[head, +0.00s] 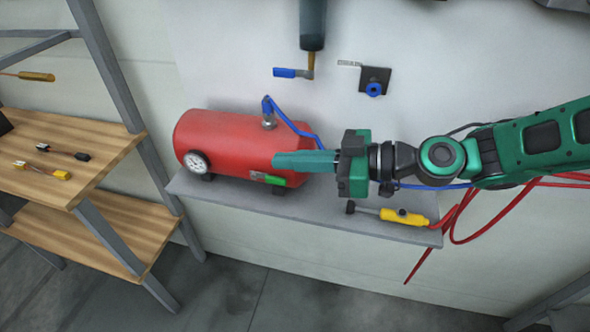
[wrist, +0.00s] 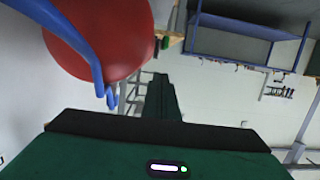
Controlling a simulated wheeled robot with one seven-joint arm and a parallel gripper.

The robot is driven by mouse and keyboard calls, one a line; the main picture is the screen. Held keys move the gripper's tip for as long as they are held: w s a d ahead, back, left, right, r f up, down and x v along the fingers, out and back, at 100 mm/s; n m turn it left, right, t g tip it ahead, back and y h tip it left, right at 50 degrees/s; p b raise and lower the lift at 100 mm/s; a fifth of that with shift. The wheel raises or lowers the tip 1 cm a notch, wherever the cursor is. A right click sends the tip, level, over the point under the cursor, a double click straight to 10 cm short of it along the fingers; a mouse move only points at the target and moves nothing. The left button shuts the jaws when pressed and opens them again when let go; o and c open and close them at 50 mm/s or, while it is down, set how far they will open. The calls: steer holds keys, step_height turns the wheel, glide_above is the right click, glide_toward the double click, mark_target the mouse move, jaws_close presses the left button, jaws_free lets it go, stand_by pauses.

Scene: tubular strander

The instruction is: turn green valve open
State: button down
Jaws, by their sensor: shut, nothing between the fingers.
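The green valve handle (head: 274,180) sits low at the right end of the red tank (head: 225,140), beside a small metal fitting. It points roughly along the shelf. My gripper (head: 276,161) is shut and empty, its green fingers pointing left, just above the handle in the head view. I cannot tell the exact gap or whether they touch the tank. In the wrist view the shut fingers (wrist: 160,82) point away from the camera, with the red tank (wrist: 100,40) to the upper left. A small green part (wrist: 165,43), perhaps the handle, shows beside the tank.
A blue hose (head: 300,130) runs from the tank's top fitting past my gripper. A yellow tool (head: 403,217) lies on the grey shelf (head: 330,215). Above are a blue-handled valve (head: 287,73) and a wall bracket (head: 374,80). Red cables (head: 462,215) hang at right.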

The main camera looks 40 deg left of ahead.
steer(key=v, duration=1)
steer(key=shift+r, duration=0.2)
steer(key=w+d+f+m+t+h, duration=0.3)
steer(key=w+d+f, duration=0.1)
steer(key=d, duration=0.4)
steer(key=w+d+f+m+t+h, duration=0.25)
steer(key=w+d+f, duration=0.2)
steer(key=d, duration=0.35)
steer(key=w+d+f+m+t+h, duration=0.1)
steer(key=w+d+m+h, duration=0.15)
steer(key=d, duration=0.55)
steer(key=w+d+m+t+h, duration=0.1)
steer(key=d+m, duration=0.3)
steer(key=d, duration=0.4)
steer(key=s+d+r+m+h, duration=0.15)
steer(key=s+d+m, duration=0.25)
steer(key=d, duration=0.6)
steer(key=s+d+m+h, duration=0.3)
steer(key=d+m, duration=0.2)
steer(key=d, duration=0.5)
steer(key=s+d+r+m+g, duration=0.1)
steer(key=s+d+m, duration=0.7)
steer(key=s, duration=0.4)
steer(key=shift+s+d+r, duration=0.15)
steer(key=shift+s+d, duration=0.25)
steer(key=shift+d, duration=0.05)
steer(key=shift+h, duration=0.25)
